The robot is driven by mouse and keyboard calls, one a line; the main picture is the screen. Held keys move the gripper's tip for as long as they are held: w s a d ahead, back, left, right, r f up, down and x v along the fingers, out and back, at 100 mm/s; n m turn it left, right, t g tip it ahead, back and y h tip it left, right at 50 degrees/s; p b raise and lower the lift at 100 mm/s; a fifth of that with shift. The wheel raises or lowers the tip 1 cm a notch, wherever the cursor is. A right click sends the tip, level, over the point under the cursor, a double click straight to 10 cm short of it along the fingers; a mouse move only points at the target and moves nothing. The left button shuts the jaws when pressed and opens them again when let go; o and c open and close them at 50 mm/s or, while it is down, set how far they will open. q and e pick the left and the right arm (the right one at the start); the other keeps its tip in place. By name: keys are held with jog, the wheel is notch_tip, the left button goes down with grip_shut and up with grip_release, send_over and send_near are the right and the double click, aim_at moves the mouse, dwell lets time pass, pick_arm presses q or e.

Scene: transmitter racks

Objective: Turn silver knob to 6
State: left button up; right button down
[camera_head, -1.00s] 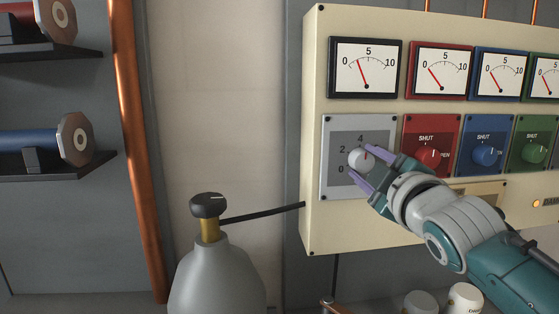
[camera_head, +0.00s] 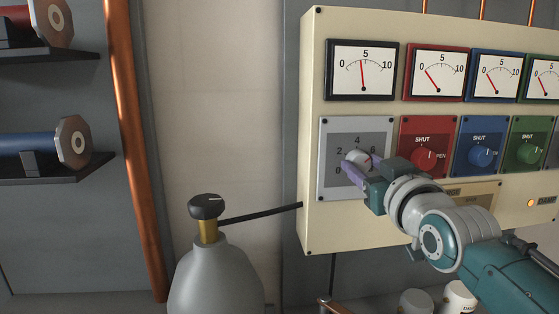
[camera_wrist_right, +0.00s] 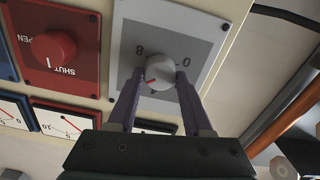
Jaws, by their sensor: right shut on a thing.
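The silver knob (camera_head: 358,160) sits on a grey dial plate (camera_head: 327,183) at the left of the cream panel. The knob also shows in the right wrist view (camera_wrist_right: 161,70), between the two purple fingers. My right gripper (camera_head: 354,168) is shut on the knob, and its fingers and wrist cover the dial's lower right part. The gauge (camera_head: 345,80) above the dial has its needle just short of 5. My left gripper is not in view.
Red (camera_head: 424,159), blue (camera_head: 480,155) and green (camera_head: 530,152) knobs sit in a row to the right of the dial. A grey bottle (camera_head: 217,280) with a black cap stands at lower left, and a black rod runs from it to the panel.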

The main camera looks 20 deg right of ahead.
jog(key=shift+m, duration=0.8)
jog(key=shift+c, duration=1.6)
grip_release()
jog(key=b+v, duration=0.1)
jog(key=v, duration=0.9)
jog(key=shift+w, duration=0.1)
